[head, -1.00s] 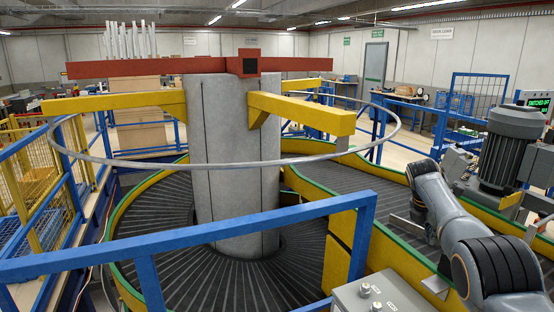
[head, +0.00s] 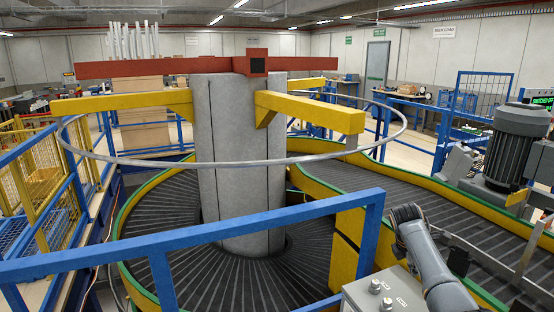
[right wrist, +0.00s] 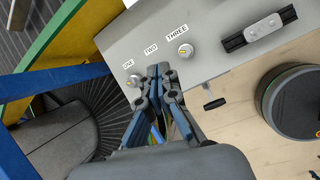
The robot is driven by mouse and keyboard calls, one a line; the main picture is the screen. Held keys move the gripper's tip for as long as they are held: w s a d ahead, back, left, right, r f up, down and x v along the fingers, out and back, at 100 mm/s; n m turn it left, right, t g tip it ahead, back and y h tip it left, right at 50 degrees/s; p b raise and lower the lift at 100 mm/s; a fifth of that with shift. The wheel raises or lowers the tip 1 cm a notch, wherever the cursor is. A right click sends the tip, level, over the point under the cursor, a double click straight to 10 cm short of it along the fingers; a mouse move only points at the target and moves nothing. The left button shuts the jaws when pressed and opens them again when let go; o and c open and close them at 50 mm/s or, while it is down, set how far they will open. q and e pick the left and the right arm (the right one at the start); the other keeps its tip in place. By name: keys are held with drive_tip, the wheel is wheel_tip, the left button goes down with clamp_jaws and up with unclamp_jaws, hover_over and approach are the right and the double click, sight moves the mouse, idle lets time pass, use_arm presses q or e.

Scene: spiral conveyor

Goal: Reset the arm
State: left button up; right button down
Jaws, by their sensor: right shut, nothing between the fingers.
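My right gripper (right wrist: 160,72) is shut and empty in the right wrist view. Its fingers overlap the edge of a grey control box (right wrist: 225,30) in that view; I cannot tell how far above it they are. The box has labels ONE, TWO and THREE. The knob by ONE (right wrist: 134,81) and the knob by THREE (right wrist: 185,51) show; the place below TWO is hidden behind the fingers. In the head view my right arm (head: 432,262) comes up at the lower right, bent beside the box (head: 357,292). My left gripper is not in view.
A blue rail (head: 200,237) crosses in front of the spiral conveyor (head: 255,285) and its concrete column (head: 238,150). A grey motor (head: 512,150) stands at the right. A handle (right wrist: 262,30) and a dark round object (right wrist: 293,103) lie right in the right wrist view.

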drive_tip(key=s+a+f+m+y, duration=0.1)
drive_tip(key=s+a+f+m, duration=0.35)
drive_tip(key=s+f, duration=0.45)
drive_tip(key=s+a+f+m+y, duration=0.1)
drive_tip(key=s+a+f+m, duration=0.2)
drive_tip(key=s+a+f, duration=0.4)
drive_tip(key=s+a+r+m+y, duration=0.1)
drive_tip(key=s+a+m, duration=0.15)
drive_tip(key=s, duration=0.75)
drive_tip(key=s+a+r+m+t+y, duration=0.15)
drive_tip(key=s+m, duration=0.25)
drive_tip(key=s, duration=0.6)
drive_tip(key=s+a+r+m, duration=0.2)
drive_tip(key=s+a+m, duration=0.1)
drive_tip(key=s, duration=0.6)
wheel_tip(320, 180, down, 30)
drive_tip(key=s+r+g+b, duration=0.1)
drive_tip(key=s+g+b, duration=0.1)
drive_tip(key=s, duration=0.1)
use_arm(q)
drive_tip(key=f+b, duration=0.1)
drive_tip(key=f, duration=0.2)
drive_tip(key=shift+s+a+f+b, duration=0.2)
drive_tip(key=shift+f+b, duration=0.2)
use_arm(e)
drive_tip(key=s+d+f, duration=0.3)
drive_tip(key=s+f, duration=1.3)
drive_tip(key=f, duration=0.1)
drive_tip(key=shift+f+g, duration=0.15)
drive_tip(key=shift+g, duration=0.3)
